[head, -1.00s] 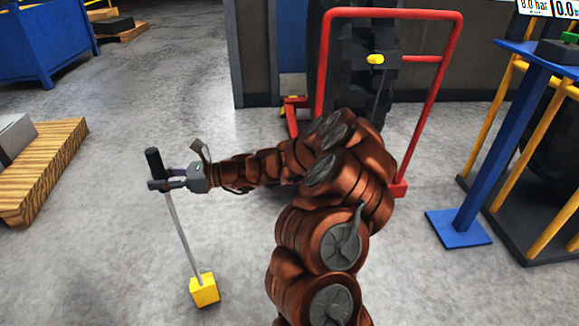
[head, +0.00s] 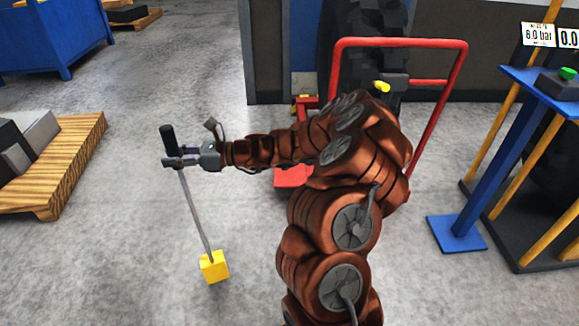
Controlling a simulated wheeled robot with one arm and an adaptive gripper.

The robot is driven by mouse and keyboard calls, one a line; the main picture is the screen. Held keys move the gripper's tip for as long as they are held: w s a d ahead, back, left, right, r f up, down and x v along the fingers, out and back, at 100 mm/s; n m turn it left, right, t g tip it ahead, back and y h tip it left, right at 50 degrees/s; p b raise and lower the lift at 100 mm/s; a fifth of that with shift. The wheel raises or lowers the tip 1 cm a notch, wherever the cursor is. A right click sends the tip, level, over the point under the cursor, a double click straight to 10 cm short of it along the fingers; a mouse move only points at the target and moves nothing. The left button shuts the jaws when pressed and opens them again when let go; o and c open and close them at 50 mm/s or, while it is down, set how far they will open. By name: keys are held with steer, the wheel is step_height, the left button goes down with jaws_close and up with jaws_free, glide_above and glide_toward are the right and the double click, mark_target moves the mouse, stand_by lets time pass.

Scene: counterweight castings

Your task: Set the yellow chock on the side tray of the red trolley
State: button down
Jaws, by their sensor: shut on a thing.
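The yellow chock (head: 214,267) is a small block at the lower end of a thin grey rod with a black handle (head: 168,139) on top. My gripper (head: 177,161) is shut on the rod just below the black handle. The chock hangs at the lower left of my arm, and the rod tilts slightly; whether the chock touches the floor I cannot tell. The red trolley (head: 398,43) stands beyond my arm, with a tall hoop handle and a low red base. My arm hides much of it, and I cannot make out its side tray clearly.
A wooden pallet (head: 72,165) with grey blocks lies at the left. A blue bin (head: 50,40) stands at the back left. A blue stand (head: 480,160) and a yellow-barred rack (head: 535,225) are at the right. The floor at left centre is clear.

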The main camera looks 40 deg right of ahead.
mark_target(165, 128)
steer(key=shift+r+p, duration=4.2)
steer(key=shift+r, duration=0.7)
steer(key=w+d+m+t+h, duration=0.2)
steer(key=w+d+m+h, duration=0.1)
steer(key=d, duration=0.9)
steer(key=w+d+m+t+h, duration=0.2)
steer(key=w+d+t+h, duration=0.15)
steer(key=d, duration=0.85)
steer(key=w+d+m+t+h, duration=0.1)
steer(key=w+d+m+h, duration=0.25)
steer(key=d, duration=0.85)
steer(key=w+d+r+m+h, duration=0.2)
steer(key=d+r+m+h, duration=0.2)
steer(key=d+r, duration=1.4)
steer(key=d+h, duration=0.2)
steer(key=h, duration=0.1)
steer(key=shift+w+d+r+t+h, duration=0.15)
steer(key=shift+d+r+t+h, duration=0.1)
steer(key=shift+d+t+h, duration=0.15)
